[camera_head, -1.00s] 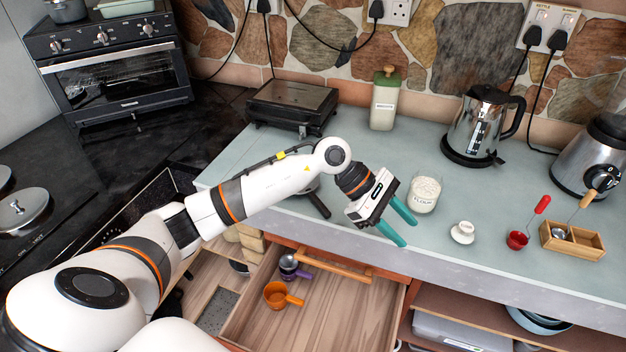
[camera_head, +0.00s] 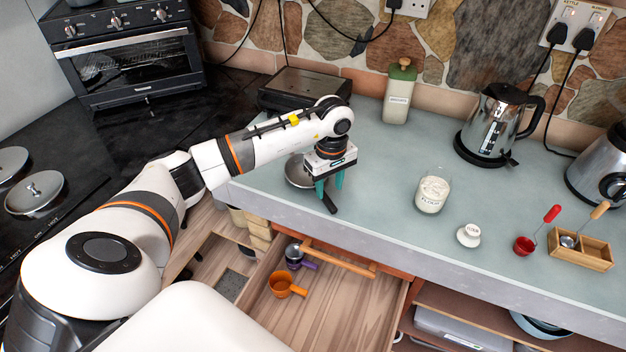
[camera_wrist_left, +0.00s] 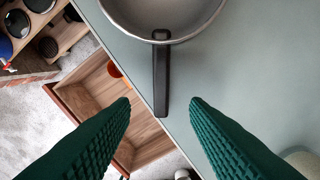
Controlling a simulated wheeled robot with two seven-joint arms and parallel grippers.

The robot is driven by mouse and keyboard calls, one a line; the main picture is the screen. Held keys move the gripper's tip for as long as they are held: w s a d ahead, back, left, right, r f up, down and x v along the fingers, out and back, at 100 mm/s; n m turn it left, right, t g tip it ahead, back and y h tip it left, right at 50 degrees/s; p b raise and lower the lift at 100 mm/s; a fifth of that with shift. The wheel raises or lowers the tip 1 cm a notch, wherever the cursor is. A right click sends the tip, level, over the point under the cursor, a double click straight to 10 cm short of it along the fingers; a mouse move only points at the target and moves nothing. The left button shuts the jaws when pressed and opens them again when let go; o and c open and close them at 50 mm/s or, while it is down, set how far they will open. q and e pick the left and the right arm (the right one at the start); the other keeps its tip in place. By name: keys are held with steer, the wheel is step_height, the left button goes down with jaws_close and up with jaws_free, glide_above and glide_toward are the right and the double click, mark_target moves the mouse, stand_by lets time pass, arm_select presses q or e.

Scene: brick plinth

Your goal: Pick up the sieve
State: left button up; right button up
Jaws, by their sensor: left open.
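The sieve (camera_head: 296,174) is a round metal bowl with a long black handle. It lies on the counter near its front left edge, partly hidden behind my left gripper in the head view. In the left wrist view the rim of the sieve (camera_wrist_left: 163,38) is at the top, and its handle points down the picture between the finger lines. My left gripper (camera_head: 330,189) points down over the handle, with its green fingers apart, one on each side. Its fingers also show in the wrist view (camera_wrist_left: 159,101), with no contact visible. My right gripper is not in view.
An open drawer (camera_head: 345,305) below holds an orange cup (camera_head: 282,286) and a purple-handled one. A dark grill (camera_head: 304,88) stands behind my arm. A flour jar (camera_head: 432,192), white lidded item (camera_head: 468,235) and kettle (camera_head: 490,125) are to the right. Counter between is clear.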

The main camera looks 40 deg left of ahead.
mark_target(329, 201)
arm_select(q)
step_height(329, 201, down, 4)
steer(key=shift+r+p, duration=0.15)
steer(key=shift+p, duration=0.85)
steer(key=shift+f, duration=0.6)
jaws_close()
